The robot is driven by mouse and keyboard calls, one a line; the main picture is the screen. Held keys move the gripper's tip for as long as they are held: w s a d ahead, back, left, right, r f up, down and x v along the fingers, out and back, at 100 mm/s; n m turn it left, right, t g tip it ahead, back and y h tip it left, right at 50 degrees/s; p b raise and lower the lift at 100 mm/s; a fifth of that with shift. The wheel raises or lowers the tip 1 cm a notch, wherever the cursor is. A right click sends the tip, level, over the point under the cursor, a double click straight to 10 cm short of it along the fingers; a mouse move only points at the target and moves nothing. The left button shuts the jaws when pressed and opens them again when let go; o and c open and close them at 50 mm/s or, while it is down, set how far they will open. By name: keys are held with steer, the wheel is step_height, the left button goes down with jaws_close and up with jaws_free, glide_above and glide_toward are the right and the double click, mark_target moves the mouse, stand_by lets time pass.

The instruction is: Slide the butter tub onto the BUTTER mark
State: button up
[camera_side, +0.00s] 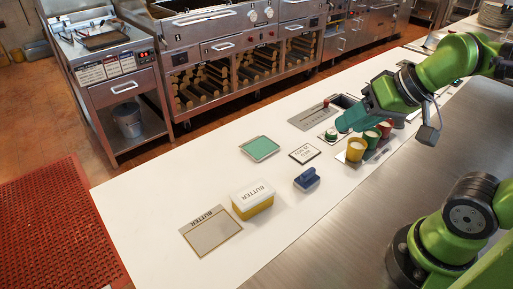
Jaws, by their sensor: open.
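The butter tub (252,200) is a yellow box with a white lid lettered BUTTER, standing on the white counter. The BUTTER mark (211,235) is a flat beige rectangle with a dark lettered band, just left of the tub. The tub is beside the mark, close to its right edge, and the mark is bare. My gripper (345,122) is open, above the counter at the upper right, near the cups and far from the tub. Its fingertips are small in the view, and I see nothing held.
A blue-handled stamp (307,179), a small lettered card (305,154) and a green pad (260,148) lie right of and behind the tub. Yellow, green and red cups (356,150) stand below my gripper. The counter's left end (120,205) is clear.

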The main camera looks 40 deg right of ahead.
steer(key=shift+d+f, duration=0.15)
steer(key=shift+f, duration=0.1)
steer(key=c, duration=0.4)
steer(key=w+d+f+m+g, duration=0.2)
steer(key=w+f, duration=0.1)
steer(key=w+d+f+m+g, duration=0.1)
steer(key=f, duration=0.1)
steer(key=shift+w+f+m+g, duration=0.2)
steer(key=shift+w+m+g, duration=0.1)
steer(key=shift+w+g, duration=0.1)
jaws_close()
steer(key=w+d+f+m+g+y, duration=0.2)
steer(key=w+f+m+g+y, duration=0.1)
steer(key=w+f+m+y, duration=0.6)
steer(key=a+f, duration=0.1)
steer(key=a, duration=0.1)
steer(key=w+a+f+m+h, duration=0.1)
steer(key=a+f, duration=0.1)
steer(key=a+f+h, duration=0.1)
steer(key=a+f, duration=0.1)
steer(key=shift+w+a+f+m, duration=0.15)
steer(key=shift+a+f+m, duration=0.05)
steer(key=shift+a+m, duration=0.2)
steer(key=a, duration=0.3)
steer(key=shift+a+f, duration=0.1)
steer(key=shift+a, duration=0.05)
steer(key=shift+w+a, duration=0.1)
steer(key=shift+a, duration=0.35)
